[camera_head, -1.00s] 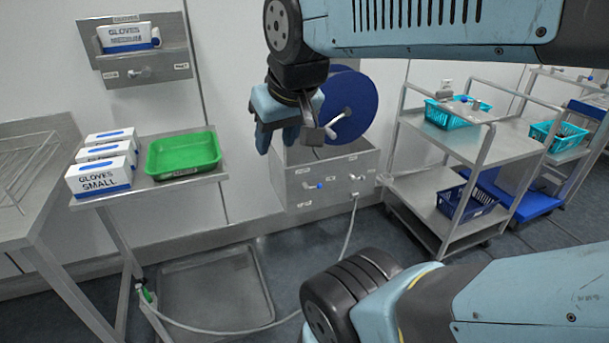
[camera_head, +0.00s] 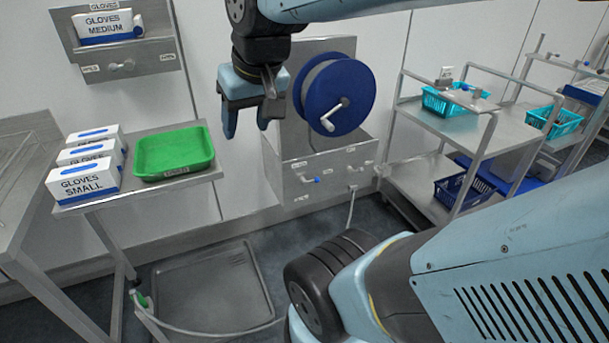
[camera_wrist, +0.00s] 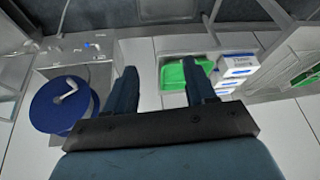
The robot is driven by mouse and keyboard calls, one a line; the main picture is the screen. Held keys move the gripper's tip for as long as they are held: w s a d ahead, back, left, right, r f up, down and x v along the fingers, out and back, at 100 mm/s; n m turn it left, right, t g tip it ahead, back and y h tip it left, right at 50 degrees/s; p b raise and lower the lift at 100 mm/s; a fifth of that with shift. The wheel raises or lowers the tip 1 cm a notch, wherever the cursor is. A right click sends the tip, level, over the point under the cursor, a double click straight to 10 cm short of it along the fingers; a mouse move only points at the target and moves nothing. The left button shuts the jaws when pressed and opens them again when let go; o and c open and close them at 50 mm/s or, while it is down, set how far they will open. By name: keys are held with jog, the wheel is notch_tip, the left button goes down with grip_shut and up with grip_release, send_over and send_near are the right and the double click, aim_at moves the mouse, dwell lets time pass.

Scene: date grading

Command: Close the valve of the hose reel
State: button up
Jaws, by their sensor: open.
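The hose reel (camera_head: 340,96) is a blue drum with a silver crank, mounted on a steel cabinet on the wall. Below it, the steel box front (camera_head: 327,166) carries a small blue-handled valve (camera_head: 312,179) on the left and another fitting (camera_head: 361,166) on the right. In the wrist view the reel (camera_wrist: 58,104) is at the left, with the blue valve handle (camera_wrist: 92,45) above it. My gripper (camera_head: 246,130) is open and empty. In the head view it hangs left of the reel, above the valve's height and apart from it.
A side table with glove boxes (camera_head: 84,180) and a green tray (camera_head: 174,153) stands left. Steel carts (camera_head: 462,128) with turquoise and blue baskets stand right. A shallow floor basin (camera_head: 212,290) lies below, with a pale hose running past it. A glove dispenser (camera_head: 112,40) hangs upper left.

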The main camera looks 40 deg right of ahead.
jog(key=w+d+f+m+g+y, duration=0.1)
jog(key=w+d+f+m+y, duration=0.25)
jog(key=w, duration=0.45)
jog(key=w+d+f+m+g+y, duration=0.1)
jog(key=w+d+f+m+y, duration=0.15)
jog(key=w+d+f, duration=0.4)
jog(key=w+d+f+m+g+y, duration=0.1)
jog(key=w+d+f+m+y, duration=0.2)
jog(key=w, duration=0.6)
jog(key=w+d+f+m+t, duration=0.2)
jog(key=d+f+m+t, duration=0.15)
jog(key=d+f, duration=0.45)
jog(key=w+d+f+m+t+y, duration=0.15)
jog(key=d+f+m, duration=0.25)
jog(key=d+f, duration=0.45)
jog(key=w+d+f+m+t, duration=0.2)
jog(key=d+f+m+t, duration=0.2)
jog(key=d+f, duration=0.45)
jog(key=s+d+f+m+t+h, duration=0.35)
jog(key=s+d+f, duration=0.2)
jog(key=f, duration=0.45)
jog(key=s+d+f+m+t+h, duration=0.25)
jog(key=s+d+f+m, duration=0.2)
jog(key=d+f, duration=0.35)
jog(key=a+f+x, duration=0.1)
jog(key=x, duration=1.4)
jog(key=shift+s, duration=0.2)
jog(key=shift+d, duration=0.1)
jog(key=shift+c, duration=0.3)
